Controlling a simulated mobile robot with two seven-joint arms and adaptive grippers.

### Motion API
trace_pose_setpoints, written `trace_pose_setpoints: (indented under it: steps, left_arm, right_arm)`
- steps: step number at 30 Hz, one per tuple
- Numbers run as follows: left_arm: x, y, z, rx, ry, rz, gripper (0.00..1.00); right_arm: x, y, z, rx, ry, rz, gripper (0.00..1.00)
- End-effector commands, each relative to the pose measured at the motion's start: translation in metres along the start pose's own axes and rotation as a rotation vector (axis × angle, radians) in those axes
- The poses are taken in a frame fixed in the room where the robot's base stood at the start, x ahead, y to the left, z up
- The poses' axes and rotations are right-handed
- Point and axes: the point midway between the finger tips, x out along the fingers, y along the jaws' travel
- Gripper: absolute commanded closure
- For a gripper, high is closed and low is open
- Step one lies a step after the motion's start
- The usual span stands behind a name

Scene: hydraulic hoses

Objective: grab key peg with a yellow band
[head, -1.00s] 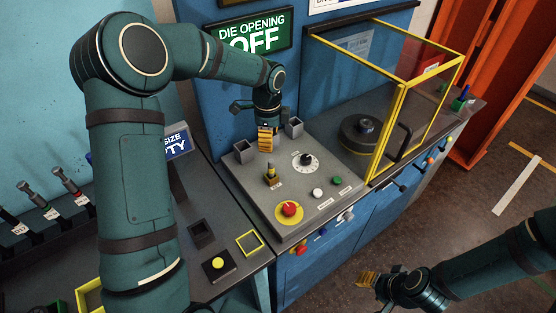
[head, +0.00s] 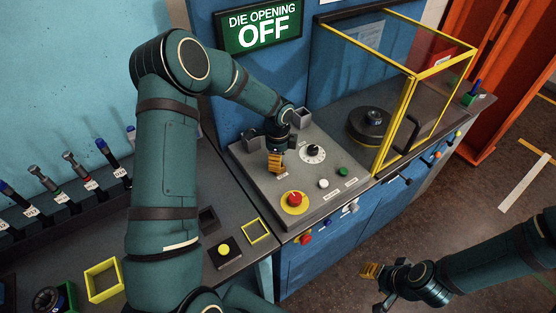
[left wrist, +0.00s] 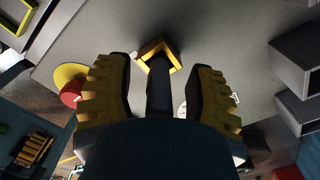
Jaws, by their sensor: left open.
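The key peg, a dark upright shaft (left wrist: 160,85), shows in the left wrist view with a yellow angular piece (left wrist: 157,50) at its far end by the panel. My left gripper (head: 275,162) is open over the grey control panel (head: 335,205). Its two yellow-ribbed fingers stand on either side of the shaft, with a gap visible on both sides. In the head view the gripper hides the peg. My right gripper (head: 369,271) is far off at the lower right, above the floor; its opening is unclear.
A red button on a yellow disc (head: 294,200) is just in front of the left gripper. A white dial (head: 312,153) and a grey open box (head: 301,117) are close by. A yellow-framed guard (head: 407,120) stands to the right. Capped pegs in a rack (head: 85,185) are at left.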

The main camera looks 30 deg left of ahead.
Motion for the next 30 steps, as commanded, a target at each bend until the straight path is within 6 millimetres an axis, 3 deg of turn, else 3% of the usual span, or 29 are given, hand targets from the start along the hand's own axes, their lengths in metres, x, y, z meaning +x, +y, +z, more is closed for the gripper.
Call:
trace_pose_setpoints:
  steps: [3, 11, 15, 16, 30]
  left_arm:
    - [0.0087, -0.0001, -0.0002, -0.001, 0.001, -0.001, 0.46]
    - [0.0098, -0.0002, -0.0002, -0.001, 0.001, -0.001, 0.47]
    - [0.0096, -0.0002, -0.0001, -0.001, 0.001, -0.001, 0.96]
    - [0.0096, -0.0002, -0.0001, -0.001, 0.001, -0.001, 1.0]
    - [0.006, -0.0006, -0.0002, -0.001, 0.001, -0.003, 1.0]
  right_arm:
    - [-0.0003, -0.0001, 0.0, 0.0, 0.0, 0.0, 0.53]
    - [-0.0002, -0.0001, 0.0001, 0.0, 0.0, 0.0, 0.53]
    - [-0.0002, 0.0, 0.0001, 0.0, 0.0, 0.0, 0.53]
    - [-0.0002, 0.0, 0.0001, 0.0, 0.0, 0.0, 0.53]
    - [-0.0001, -0.0001, 0.0, 0.0, 0.0, 0.0, 0.53]
